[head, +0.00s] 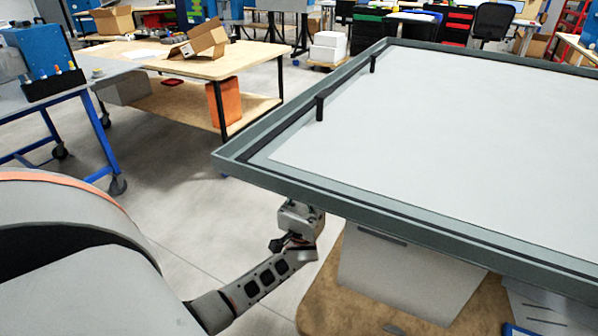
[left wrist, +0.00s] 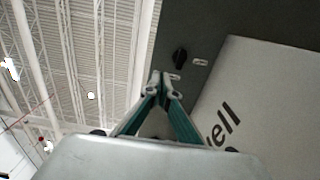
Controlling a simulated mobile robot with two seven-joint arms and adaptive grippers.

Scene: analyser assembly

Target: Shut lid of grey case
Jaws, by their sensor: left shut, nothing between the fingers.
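The lid of the grey case (head: 232,157) fills the right of the head view as a wide, shallow grey frame, its raised rim and pale inner face showing. Two short black posts (head: 320,107) stand along its left inner edge. My left gripper (head: 302,212) points up below the lid's near left edge, its fingertips partly hidden there. In the left wrist view the shut, empty fingers (left wrist: 163,88) point at a dark grey surface (left wrist: 225,45) with a black knob (left wrist: 180,58). Whether they touch it is unclear. My right gripper is not in view.
A white box-like body (head: 405,275) sits under the lid on a wooden tabletop (head: 345,300). A pale lettered panel (left wrist: 265,100) lies right of the fingers. A wooden bench (head: 215,68) with cardboard boxes stands at back left.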

